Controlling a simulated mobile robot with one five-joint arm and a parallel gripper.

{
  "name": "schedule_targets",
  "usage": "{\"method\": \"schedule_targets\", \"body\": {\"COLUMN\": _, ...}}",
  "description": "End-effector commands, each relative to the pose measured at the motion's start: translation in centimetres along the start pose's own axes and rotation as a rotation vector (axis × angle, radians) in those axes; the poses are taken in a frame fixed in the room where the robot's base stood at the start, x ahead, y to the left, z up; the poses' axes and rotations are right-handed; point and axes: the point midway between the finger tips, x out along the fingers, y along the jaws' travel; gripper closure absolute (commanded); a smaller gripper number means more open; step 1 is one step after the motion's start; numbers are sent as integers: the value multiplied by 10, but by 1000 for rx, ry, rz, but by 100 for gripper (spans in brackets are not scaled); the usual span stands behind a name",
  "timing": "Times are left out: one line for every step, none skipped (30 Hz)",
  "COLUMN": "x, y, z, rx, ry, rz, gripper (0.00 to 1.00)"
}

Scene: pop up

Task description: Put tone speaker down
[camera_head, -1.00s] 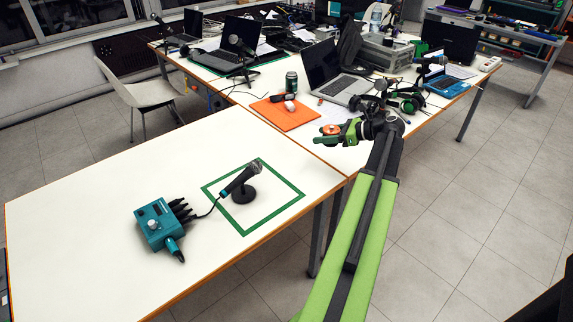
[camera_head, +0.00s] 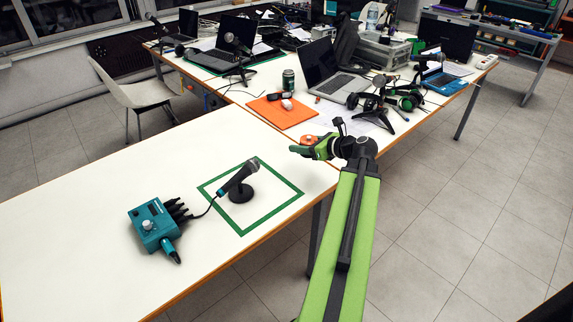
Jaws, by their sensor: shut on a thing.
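My gripper (camera_head: 300,150) is at the end of my green arm, over the right end of the near white table (camera_head: 110,190). It is shut on a small round orange thing (camera_head: 309,139), seemingly the tone speaker, though it is too small and partly hidden to tell for sure. The gripper points left and appears to be above the table top. A green square outline (camera_head: 284,207) is marked on the near table, to the left of and nearer than the gripper. A black microphone on a round stand (camera_head: 240,185) stands inside it.
A teal box (camera_head: 151,226) with black plugs is cabled to the microphone. The near table's left part is bare.

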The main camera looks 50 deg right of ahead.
Motion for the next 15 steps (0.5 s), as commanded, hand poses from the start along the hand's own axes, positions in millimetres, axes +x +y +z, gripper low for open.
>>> {"method": "schedule_targets", "body": {"x": 20, "y": 4, "z": -11, "rx": -1, "ry": 0, "rz": 5, "gripper": 95}}
{"method": "schedule_targets", "body": {"x": 30, "y": 6, "z": -13, "rx": -2, "ry": 0, "rz": 4, "gripper": 95}}
{"method": "schedule_targets", "body": {"x": 41, "y": 9, "z": -14, "rx": -2, "ry": 0, "rz": 5, "gripper": 95}}
{"method": "schedule_targets", "body": {"x": 49, "y": 11, "z": -16, "rx": -2, "ry": 0, "rz": 4, "gripper": 95}}
{"method": "schedule_targets", "body": {"x": 57, "y": 13, "z": -16, "rx": -2, "ry": 0, "rz": 4, "gripper": 95}}
{"method": "schedule_targets", "body": {"x": 65, "y": 15, "z": -17, "rx": -1, "ry": 0, "rz": 4, "gripper": 95}}
{"method": "schedule_targets", "body": {"x": 71, "y": 16, "z": -17, "rx": -2, "ry": 0, "rz": 3, "gripper": 95}}
{"method": "schedule_targets", "body": {"x": 75, "y": 17, "z": -17, "rx": -2, "ry": 0, "rz": 3, "gripper": 95}}
{"method": "schedule_targets", "body": {"x": 79, "y": 18, "z": -17, "rx": -1, "ry": 1, "rz": 3, "gripper": 95}}
{"method": "schedule_targets", "body": {"x": 82, "y": 19, "z": -16, "rx": -1, "ry": 0, "rz": 2, "gripper": 95}}
{"method": "schedule_targets", "body": {"x": 83, "y": 20, "z": -16, "rx": -1, "ry": 0, "rz": 2, "gripper": 95}}
{"method": "schedule_targets", "body": {"x": 84, "y": 20, "z": -15, "rx": -1, "ry": 0, "rz": 2, "gripper": 95}}
{"method": "schedule_targets", "body": {"x": 84, "y": 20, "z": -15, "rx": 0, "ry": 0, "rz": 1, "gripper": 95}}
{"method": "schedule_targets", "body": {"x": 84, "y": 20, "z": -14, "rx": 0, "ry": 0, "rz": 1, "gripper": 95}}
{"method": "schedule_targets", "body": {"x": 84, "y": 20, "z": -15, "rx": 0, "ry": 0, "rz": 1, "gripper": 95}}
